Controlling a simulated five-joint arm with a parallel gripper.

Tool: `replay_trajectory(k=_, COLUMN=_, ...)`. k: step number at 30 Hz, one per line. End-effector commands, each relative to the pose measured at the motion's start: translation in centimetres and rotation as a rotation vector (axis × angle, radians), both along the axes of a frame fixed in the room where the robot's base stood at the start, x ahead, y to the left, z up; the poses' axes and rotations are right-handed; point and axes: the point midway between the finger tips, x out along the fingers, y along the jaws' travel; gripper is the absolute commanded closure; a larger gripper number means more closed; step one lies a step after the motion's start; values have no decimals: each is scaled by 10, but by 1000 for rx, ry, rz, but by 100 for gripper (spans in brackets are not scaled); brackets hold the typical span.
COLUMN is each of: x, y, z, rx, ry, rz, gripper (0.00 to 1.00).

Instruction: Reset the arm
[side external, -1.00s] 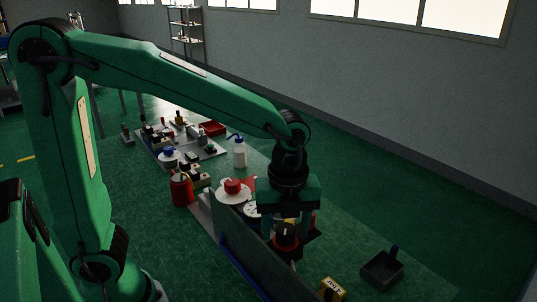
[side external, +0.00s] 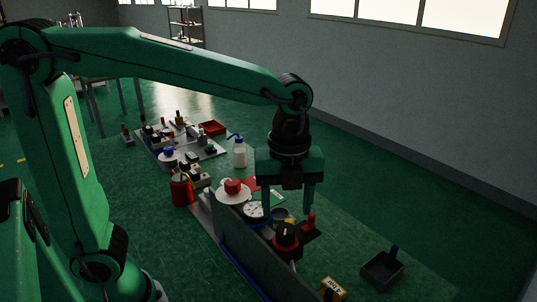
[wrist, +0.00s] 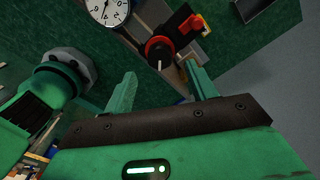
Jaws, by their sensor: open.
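My green gripper (side external: 290,200) hangs from the end of my arm over the bench, fingers pointing down. In the wrist view my gripper (wrist: 162,88) shows its two green fingers spread apart with nothing between them. Below the fingers is a dark round part with a red ring (side external: 286,238). It also shows in the wrist view as a red-ringed black knob (wrist: 159,52). The fingers appear clear of it. A white dial gauge (side external: 254,211) stands just left of the gripper, and it shows at the top of the wrist view (wrist: 108,10).
A dark upright panel (side external: 245,240) runs along the bench beside the knob. A red-capped pot (side external: 232,188), red can (side external: 181,190) and white bottle (side external: 240,153) stand to the left. A yellow box (side external: 333,289) and dark tray (side external: 382,269) lie at front right.

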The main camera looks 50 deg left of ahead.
Motion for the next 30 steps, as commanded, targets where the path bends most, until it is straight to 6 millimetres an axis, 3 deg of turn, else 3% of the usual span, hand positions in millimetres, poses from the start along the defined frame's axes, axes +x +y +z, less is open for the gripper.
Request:
replay_trajectory(k=17, x=-3, y=7, z=4, rx=-9, ry=-20, rz=86, gripper=43)
replay_trajectory(k=23, x=-11, y=27, z=10, rx=-37, ry=-69, rz=323, gripper=43)
replay_trajectory(k=30, x=-27, y=56, z=16, rx=-103, ry=-145, rz=728, gripper=43)
